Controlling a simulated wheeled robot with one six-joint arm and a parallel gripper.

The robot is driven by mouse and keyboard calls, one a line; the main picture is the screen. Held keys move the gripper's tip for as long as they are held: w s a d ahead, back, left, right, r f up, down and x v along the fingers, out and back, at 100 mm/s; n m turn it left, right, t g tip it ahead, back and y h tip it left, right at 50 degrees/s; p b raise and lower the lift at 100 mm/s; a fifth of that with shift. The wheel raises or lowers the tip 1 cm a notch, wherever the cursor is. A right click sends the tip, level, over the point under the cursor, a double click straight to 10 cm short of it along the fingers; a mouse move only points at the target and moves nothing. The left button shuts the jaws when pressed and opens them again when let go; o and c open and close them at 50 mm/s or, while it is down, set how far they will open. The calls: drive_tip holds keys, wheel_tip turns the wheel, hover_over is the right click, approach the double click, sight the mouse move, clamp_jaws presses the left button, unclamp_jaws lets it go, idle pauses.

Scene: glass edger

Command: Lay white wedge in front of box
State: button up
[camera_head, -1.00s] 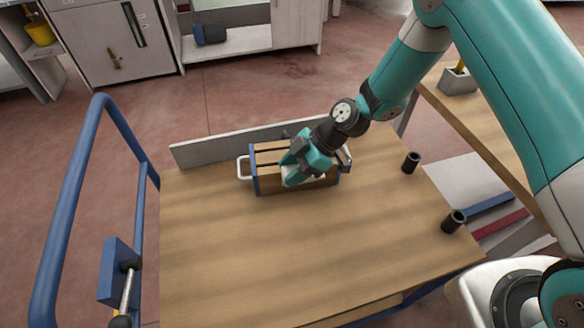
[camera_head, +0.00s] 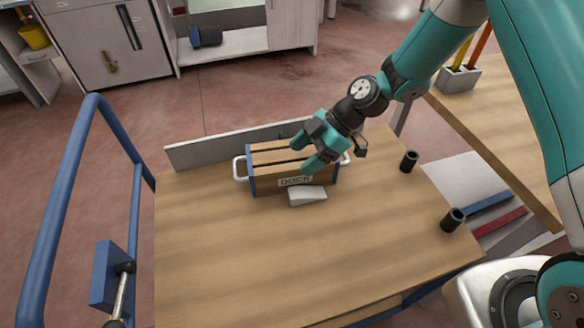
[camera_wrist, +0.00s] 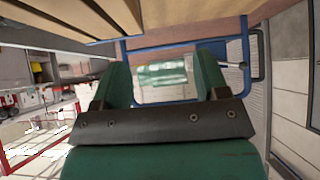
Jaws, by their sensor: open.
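The white wedge (camera_head: 307,196) lies on the wooden cart top (camera_head: 240,260), in front of the box (camera_head: 262,182), close to its labelled front face. Whether the two touch is hard to tell. The box is wooden with slats, blue ends and white handles. My gripper (camera_head: 318,160) is open and empty, above the box's front right part and clear of the wedge. In the wrist view my open green fingers (camera_wrist: 163,85) have no wedge between them, and wooden slats of the box (camera_wrist: 85,18) show at upper left.
A grey board (camera_head: 200,152) stands along the cart's back edge behind the box. Two black cups (camera_head: 409,162) (camera_head: 452,220) stand at the right. A blue rail (camera_head: 75,180) runs along the left. The cart top's front and left are clear.

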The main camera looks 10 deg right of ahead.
drive_tip(key=s+v, duration=0.1)
drive_tip(key=v, duration=0.5)
drive_tip(key=s+r+m+h, duration=0.3)
drive_tip(key=s+r+m, duration=0.2)
drive_tip(key=s+r, duration=0.5)
drive_tip(key=s+d+r+m+t+h, duration=0.1)
drive_tip(key=s+d+r+m, duration=0.2)
drive_tip(key=s+r+m, duration=0.4)
drive_tip(key=s+m+b, duration=0.1)
drive_tip(key=s, duration=0.3)
drive_tip(key=shift+s+d+r+t+h, duration=0.15)
drive_tip(key=shift+s+r+t+h, duration=0.15)
drive_tip(key=shift+s+t, duration=0.1)
